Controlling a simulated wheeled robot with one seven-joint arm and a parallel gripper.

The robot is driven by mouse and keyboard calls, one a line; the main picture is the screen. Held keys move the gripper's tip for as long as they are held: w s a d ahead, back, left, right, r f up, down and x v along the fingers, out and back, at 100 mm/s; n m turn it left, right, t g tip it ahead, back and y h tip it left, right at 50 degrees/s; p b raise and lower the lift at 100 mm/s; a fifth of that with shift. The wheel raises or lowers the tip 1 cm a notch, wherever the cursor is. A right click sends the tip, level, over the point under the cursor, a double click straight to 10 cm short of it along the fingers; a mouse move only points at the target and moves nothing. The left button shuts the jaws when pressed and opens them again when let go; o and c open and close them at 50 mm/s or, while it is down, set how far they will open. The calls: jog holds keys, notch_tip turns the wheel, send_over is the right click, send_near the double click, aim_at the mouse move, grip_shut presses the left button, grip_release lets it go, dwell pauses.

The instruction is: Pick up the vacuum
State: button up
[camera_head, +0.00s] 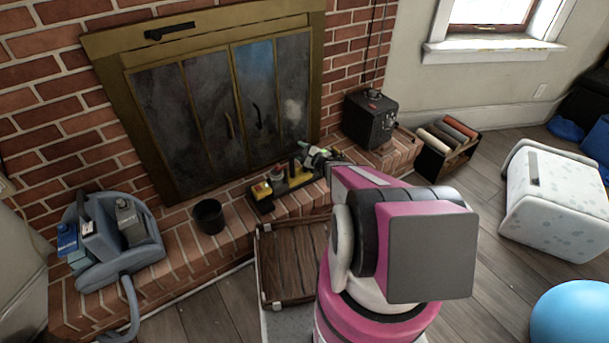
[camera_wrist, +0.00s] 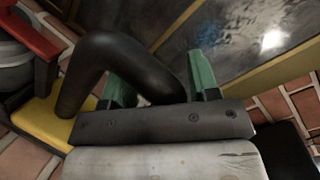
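A small black and yellow machine with a red part (camera_head: 283,186) stands on the brick hearth in front of the fireplace. It looks like the vacuum, though I cannot be sure. In the wrist view its thick black curved tube (camera_wrist: 95,60) rises from a yellow base (camera_wrist: 42,120). My gripper (camera_head: 318,158) is at the right end of this machine. In the wrist view the green fingers of my gripper (camera_wrist: 160,85) are spread apart, with the tube's right end between them. Whether both fingers touch the tube is unclear.
A blue-grey appliance with a hose (camera_head: 105,240) sits at the hearth's left end. A dark cup (camera_head: 209,216) stands beside the machine. A black box-like heater (camera_head: 370,118) and a crate of rolls (camera_head: 448,145) are to the right. A wooden crate (camera_head: 292,260) lies in front. Floor on the right is partly clear.

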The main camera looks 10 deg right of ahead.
grip_shut()
jog(key=shift+r, duration=0.1)
